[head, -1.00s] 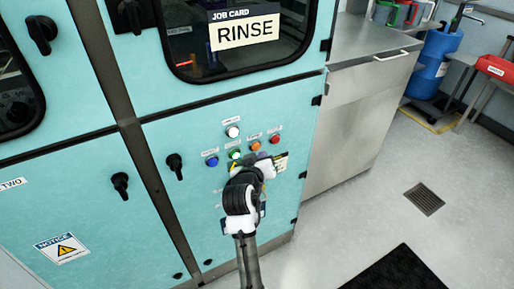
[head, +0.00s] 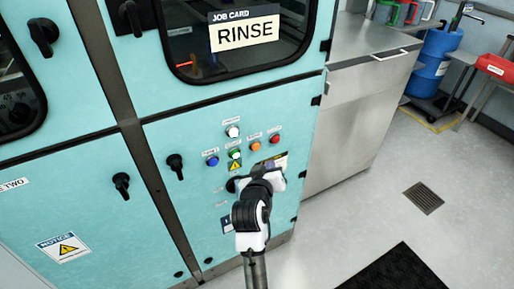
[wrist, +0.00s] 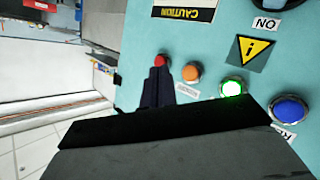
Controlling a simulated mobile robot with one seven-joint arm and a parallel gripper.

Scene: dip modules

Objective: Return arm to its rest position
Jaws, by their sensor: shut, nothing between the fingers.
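My gripper (wrist: 158,85) shows in the wrist view as dark fingers closed together with nothing between them. The fingertips appear just beside the red button (wrist: 160,61), and I cannot tell the gap to the panel. In the head view my white and black arm stands in front of the lower part of the button panel, and the fingers are mostly hidden. The panel carries a white button (head: 232,131), a blue button (head: 212,161), a lit green button (head: 235,154), an orange button (head: 255,146) and a red button (head: 275,139).
The teal cabinet (head: 80,170) has black knobs (head: 175,166) and a window with a RINSE card (head: 244,32). A steel counter (head: 350,120) stands to its right. The floor right of my arm is open, with a drain (head: 423,198) and a black mat (head: 400,272).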

